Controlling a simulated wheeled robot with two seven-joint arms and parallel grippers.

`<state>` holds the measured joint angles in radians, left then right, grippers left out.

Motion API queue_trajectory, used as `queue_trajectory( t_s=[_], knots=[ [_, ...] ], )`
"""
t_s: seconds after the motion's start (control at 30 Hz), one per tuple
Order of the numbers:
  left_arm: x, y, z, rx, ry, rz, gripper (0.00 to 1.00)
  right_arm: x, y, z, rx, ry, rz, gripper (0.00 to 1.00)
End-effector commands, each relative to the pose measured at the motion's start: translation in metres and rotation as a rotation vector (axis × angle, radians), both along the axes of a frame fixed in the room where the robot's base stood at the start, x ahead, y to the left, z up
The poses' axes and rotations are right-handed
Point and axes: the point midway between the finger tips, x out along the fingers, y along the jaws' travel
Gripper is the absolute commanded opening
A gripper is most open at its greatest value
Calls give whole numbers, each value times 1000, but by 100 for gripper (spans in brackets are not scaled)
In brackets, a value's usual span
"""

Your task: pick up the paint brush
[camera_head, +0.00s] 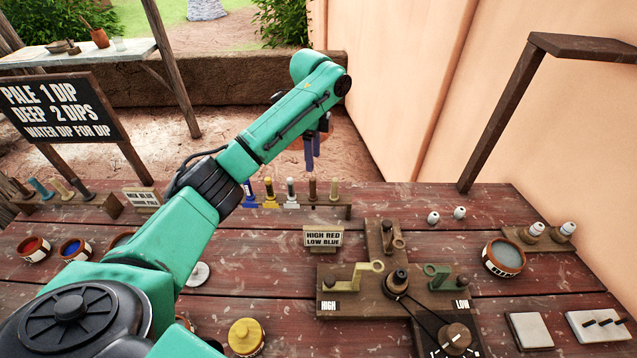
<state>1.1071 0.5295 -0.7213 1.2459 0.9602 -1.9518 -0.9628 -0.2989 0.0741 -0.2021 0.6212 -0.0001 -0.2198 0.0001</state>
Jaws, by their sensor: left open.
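No paint brush can be made out for certain. Several slim upright pieces stand in a wooden rack (330,210) at the table's far edge, among them a yellow one (270,192), a white one (291,190) and a brown one (312,189); I cannot tell if any is a brush. My left arm reaches across from the lower left. My left gripper (312,152) points down above and beyond this rack, apart from its pieces, open with nothing seen between its fingers. The arm hides part of the table's left middle. My right gripper is not in view.
A second rack (70,201) with upright pieces stands at the left. Paint pots, red (33,249) and blue (75,249), sit below it. A wooden lever device (385,285) and a water bowl (503,257) stand right of centre. A post and shelf (500,110) rise at the right.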

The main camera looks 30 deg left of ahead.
Motion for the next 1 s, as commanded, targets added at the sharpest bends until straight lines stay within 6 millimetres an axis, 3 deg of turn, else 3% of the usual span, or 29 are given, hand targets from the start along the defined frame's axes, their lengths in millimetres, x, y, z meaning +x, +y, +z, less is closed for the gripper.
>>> queue_trajectory(
  t_s=[0.2, 0.5, 0.6, 0.83, 0.9, 1.0],
  knots=[
    [-1, 0, -53, 2, 5, 1, 58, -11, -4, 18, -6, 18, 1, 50],
    [-4, -2, -99, 1, 4, 2, 58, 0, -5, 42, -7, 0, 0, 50],
    [-3, -1, -117, 2, 1, 1, 58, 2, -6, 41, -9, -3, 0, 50],
    [-3, -1, -122, 1, 0, 1, 58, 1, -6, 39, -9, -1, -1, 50],
    [-3, -1, -122, 1, 0, 1, 31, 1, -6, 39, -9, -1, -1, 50],
    [-3, -1, -122, 1, 0, 1, 0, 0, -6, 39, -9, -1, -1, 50]
  ],
)
